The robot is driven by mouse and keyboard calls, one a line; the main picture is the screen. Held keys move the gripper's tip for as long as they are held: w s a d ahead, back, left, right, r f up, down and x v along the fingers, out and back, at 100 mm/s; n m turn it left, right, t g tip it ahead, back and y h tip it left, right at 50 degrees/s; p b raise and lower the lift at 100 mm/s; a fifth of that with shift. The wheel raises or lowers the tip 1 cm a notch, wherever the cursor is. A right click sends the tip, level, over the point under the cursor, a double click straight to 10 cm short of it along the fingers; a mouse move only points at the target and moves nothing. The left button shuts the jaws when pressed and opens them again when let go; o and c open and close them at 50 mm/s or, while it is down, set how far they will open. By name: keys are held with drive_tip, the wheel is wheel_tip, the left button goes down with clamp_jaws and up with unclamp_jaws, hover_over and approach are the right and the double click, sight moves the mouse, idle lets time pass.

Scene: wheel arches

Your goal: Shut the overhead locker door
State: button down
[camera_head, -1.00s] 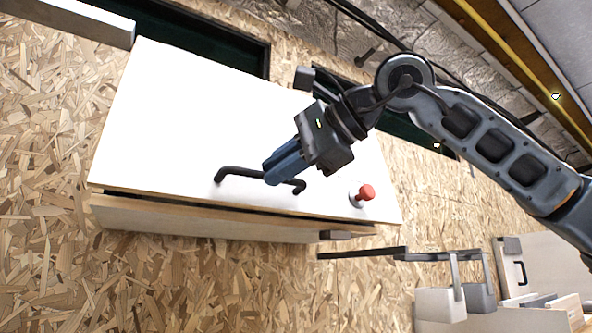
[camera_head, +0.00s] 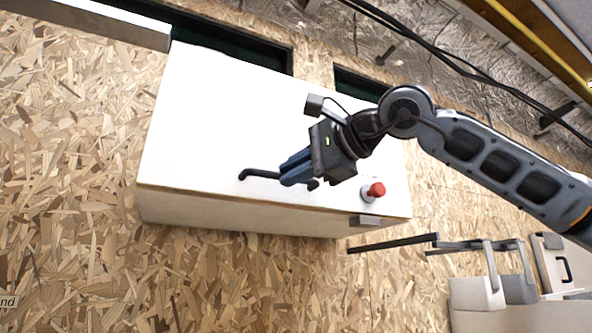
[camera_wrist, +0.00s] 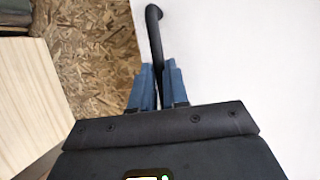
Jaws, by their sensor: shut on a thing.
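The overhead locker door (camera_head: 215,110) is a white panel lying against the locker body (camera_head: 230,215), with no dark gap visible along its lower edge. A black bar handle (camera_head: 259,174) is fixed near that edge; it also shows in the wrist view (camera_wrist: 155,35). My gripper (camera_head: 290,172) is shut on the handle, its blue fingers (camera_wrist: 156,82) on either side of the bar. The gripper hides the handle's middle. A red knob (camera_head: 376,190) sits on the door to the right of the handle.
A dark latch-like block (camera_head: 365,221) is at the locker's lower right edge. A black bar (camera_head: 395,243) juts from the chipboard wall (camera_head: 70,180) below it. Pale boxes (camera_head: 478,293) stand at lower right. Dark openings (camera_head: 230,45) lie above the locker.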

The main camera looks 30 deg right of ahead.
drive_tip(key=c, duration=1.1)
unclamp_jaws()
drive_tip(key=shift+w+f, duration=0.1)
drive_tip(key=shift+w, duration=0.15)
drive_tip(key=p+v, duration=0.1)
drive_tip(key=v, duration=0.7)
drive_tip(key=shift+f, duration=0.1)
